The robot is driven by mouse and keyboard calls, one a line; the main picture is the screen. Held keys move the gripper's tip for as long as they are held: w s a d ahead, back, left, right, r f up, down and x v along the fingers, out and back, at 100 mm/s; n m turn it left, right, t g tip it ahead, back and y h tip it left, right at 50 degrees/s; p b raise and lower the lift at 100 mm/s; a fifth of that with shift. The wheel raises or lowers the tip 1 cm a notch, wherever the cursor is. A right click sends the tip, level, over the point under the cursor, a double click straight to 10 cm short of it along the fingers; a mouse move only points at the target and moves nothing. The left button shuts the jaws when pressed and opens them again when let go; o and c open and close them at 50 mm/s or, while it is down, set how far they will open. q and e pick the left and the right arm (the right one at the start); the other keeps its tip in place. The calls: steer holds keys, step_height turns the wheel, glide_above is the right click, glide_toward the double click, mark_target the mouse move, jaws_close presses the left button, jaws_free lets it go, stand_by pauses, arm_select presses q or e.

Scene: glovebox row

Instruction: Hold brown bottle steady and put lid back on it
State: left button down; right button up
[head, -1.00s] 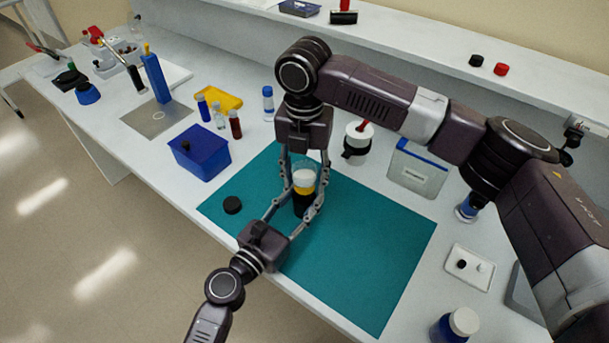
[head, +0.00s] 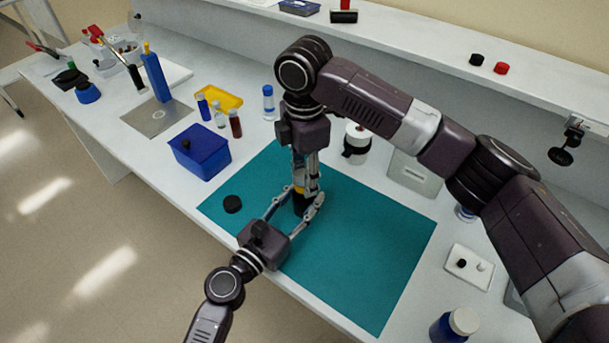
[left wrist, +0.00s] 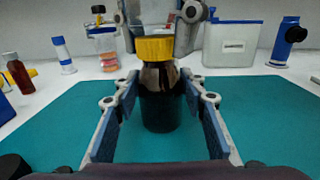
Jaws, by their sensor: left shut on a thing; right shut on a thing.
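The dark brown bottle (head: 300,205) stands upright on the teal mat (head: 370,240). My left gripper (head: 306,197) is shut on its sides; in the left wrist view its fingers flank the bottle (left wrist: 161,100). A yellow lid (left wrist: 155,48) sits at the top of the bottle; whether it is screwed tight I cannot tell. My right gripper (head: 307,180) comes down from above and is shut on the yellow lid, which is partly hidden in the head view. In the left wrist view the right gripper's fingers (left wrist: 160,30) are at the lid.
A black cap (head: 232,204) lies on the mat to the left. A blue bin (head: 205,158) and small vials (head: 235,124) stand behind it. A white container (head: 356,140) and a clear box (head: 414,175) stand behind the mat. The mat's right part is clear.

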steer(key=m, duration=1.1)
steer(key=shift+a+f+m, duration=0.1)
steer(key=shift+m, duration=0.2)
steer(key=m, duration=1)
steer(key=shift+m, duration=0.4)
steer(key=o, duration=1.4)
step_height(320, 180, up, 12)
